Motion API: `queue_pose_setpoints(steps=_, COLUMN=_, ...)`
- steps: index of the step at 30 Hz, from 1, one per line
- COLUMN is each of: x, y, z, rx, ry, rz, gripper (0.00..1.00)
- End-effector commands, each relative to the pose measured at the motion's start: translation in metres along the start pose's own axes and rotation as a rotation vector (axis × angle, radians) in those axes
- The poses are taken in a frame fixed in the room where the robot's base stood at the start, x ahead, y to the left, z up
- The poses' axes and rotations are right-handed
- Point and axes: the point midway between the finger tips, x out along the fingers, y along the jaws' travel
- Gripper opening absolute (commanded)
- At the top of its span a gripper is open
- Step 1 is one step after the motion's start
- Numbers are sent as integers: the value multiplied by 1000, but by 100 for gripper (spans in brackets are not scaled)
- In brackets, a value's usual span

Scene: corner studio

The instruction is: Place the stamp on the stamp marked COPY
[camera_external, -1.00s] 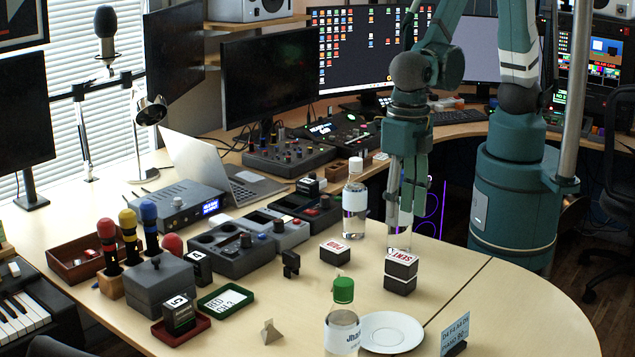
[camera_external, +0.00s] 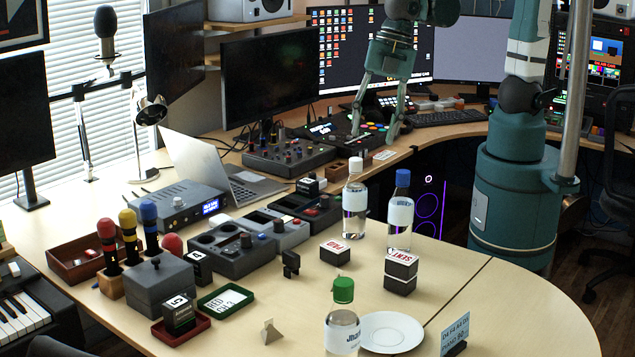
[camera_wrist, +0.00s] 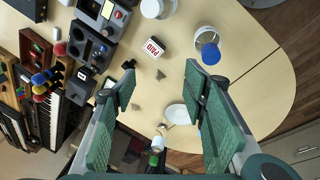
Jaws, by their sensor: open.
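A dark block stamp with a white top marked SENT in red (camera_external: 401,257) sits on another dark block (camera_external: 400,284), whose label is hidden. A similar stamp marked PAID (camera_external: 335,252) stands alone to their left; it also shows in the wrist view (camera_wrist: 152,48). I cannot read COPY on any stamp. My gripper (camera_external: 374,141) is open and empty, high and behind the stack in the external view. In the wrist view my gripper (camera_wrist: 160,72) has its fingers spread wide with nothing between the pads. The SENT stack is not clear there.
A blue-capped bottle (camera_external: 400,212) and a white-capped bottle (camera_external: 355,205) stand behind the stamps. A green-capped bottle (camera_external: 342,325), white saucer (camera_external: 392,332) and small sign (camera_external: 455,333) are in front. Control boxes (camera_external: 235,250) fill the left. Table right of the stack is clear.

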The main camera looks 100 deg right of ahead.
Motion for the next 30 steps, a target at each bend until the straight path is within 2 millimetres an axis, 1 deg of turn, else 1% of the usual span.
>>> queue_pose_setpoints(steps=1, x=-7, y=1, z=12, rx=50, ry=3, rz=13, gripper=44)
queue_pose_setpoints(steps=3, x=-15, y=4, z=25, rx=123, ry=11, rz=32, gripper=44)
queue_pose_setpoints(steps=10, x=-40, y=8, z=67, rx=356, ry=39, rz=94, gripper=44)
queue_pose_setpoints(steps=17, x=-63, y=7, z=108, rx=588, ry=74, rz=155, gripper=44)
queue_pose_setpoints(steps=30, x=-96, y=-8, z=182, rx=1022, ry=164, rz=270, gripper=44)
